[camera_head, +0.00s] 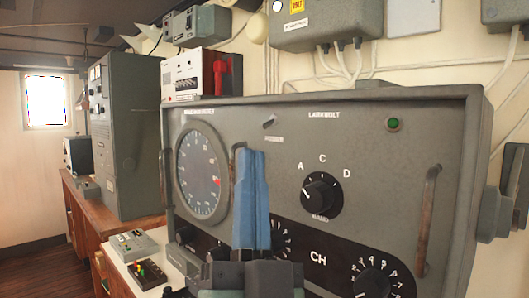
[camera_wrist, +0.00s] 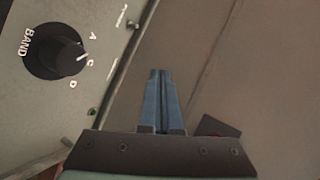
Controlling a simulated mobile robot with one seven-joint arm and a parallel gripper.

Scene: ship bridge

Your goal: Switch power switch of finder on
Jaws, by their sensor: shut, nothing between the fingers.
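The finder is a large grey panel unit (camera_head: 460,130) that fills the right of the head view; its face (camera_wrist: 20,120) also shows at left in the wrist view. A small toggle switch (camera_head: 269,121) sits near the top of the panel, above a small label. Its on or off position is too small to tell. A green lamp (camera_head: 393,124) is at the panel's upper right. My gripper (camera_head: 252,154) has its blue fingers together, empty and pointing up in front of the panel, below the switch in the picture. The closed fingers also show in the wrist view (camera_wrist: 161,73).
The panel carries a band knob (camera_head: 321,194), a round dial (camera_head: 200,168), a channel knob (camera_head: 371,282) and a protruding handle (camera_head: 427,220). A white box with a red lever (camera_head: 221,76) stands behind the panel's top left. A tall grey cabinet (camera_head: 131,140) stands at left.

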